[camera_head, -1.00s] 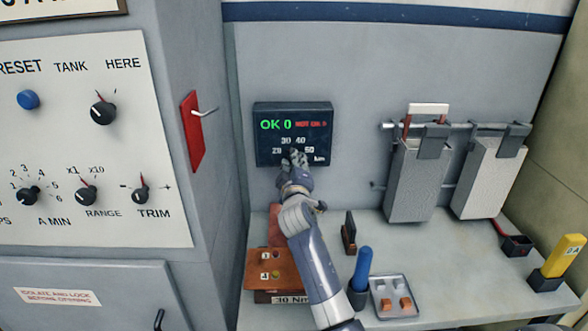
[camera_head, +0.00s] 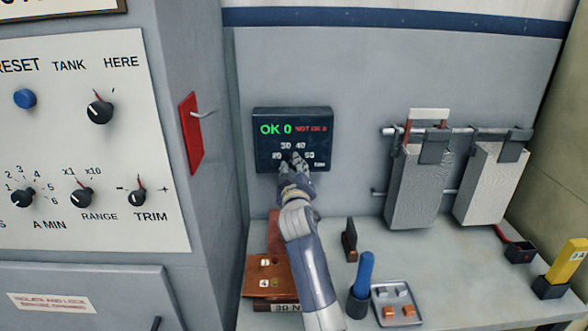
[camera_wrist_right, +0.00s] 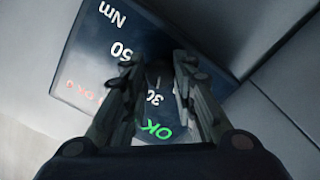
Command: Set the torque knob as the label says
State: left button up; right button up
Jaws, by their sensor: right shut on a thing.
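The dark torque panel (camera_head: 262,158) is on the grey back wall, with a green "OK 0", a red "NOT OK 0" and a scale in Nm. The numbers 20, 30, 40 and 50 show around the knob. My right gripper (camera_head: 294,161) is at the middle of the scale, shut on the torque knob. In the right wrist view both fingers stand either side of the dark knob (camera_wrist_right: 156,72), mostly hidden; its pointer cannot be read. The label (camera_head: 284,307) below the brown block reads "30 N", its end hidden by my arm. My left gripper is out of view.
A brown block (camera_head: 264,285) with small pegs, a blue-handled tool (camera_head: 365,275) and a grey tray (camera_head: 408,317) are on the bench. Two grey hanging boxes (camera_head: 418,187) are on a rail at right. A switch panel (camera_head: 60,120) is at left.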

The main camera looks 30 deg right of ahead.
jog(key=o, duration=1.1)
jog(key=v, duration=1.2)
jog(key=shift+a+f, duration=0.1)
